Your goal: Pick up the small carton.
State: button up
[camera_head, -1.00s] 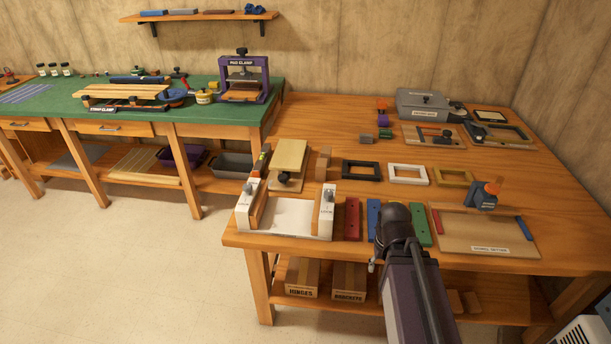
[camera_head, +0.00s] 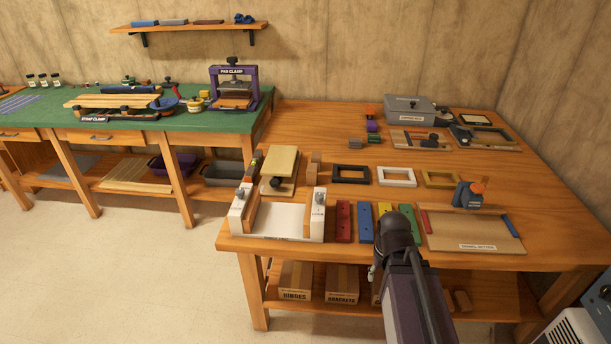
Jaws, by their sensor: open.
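Two brown cardboard cartons stand on the lower shelf of the near workbench. One is labelled HINGES (camera_head: 295,280) and the other BRACKETS (camera_head: 342,283). A sliver of another tan box (camera_head: 376,291) shows beside my arm, mostly hidden by it. I cannot tell which of these is the small carton. My dark arm reaches in from the bottom right, in front of the bench edge. Its gripper fingers are not visible in this view.
The near wooden bench (camera_head: 555,215) holds a white clamp fixture (camera_head: 275,219), coloured bars, small frames (camera_head: 396,176) and a tray (camera_head: 468,228). A green-topped bench (camera_head: 170,120) stands at left. The floor (camera_head: 120,270) at front left is clear.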

aim_at(312, 169)
jog(key=z, duration=0.1)
jog(key=i, duration=0.95)
jog(key=u, duration=0.1)
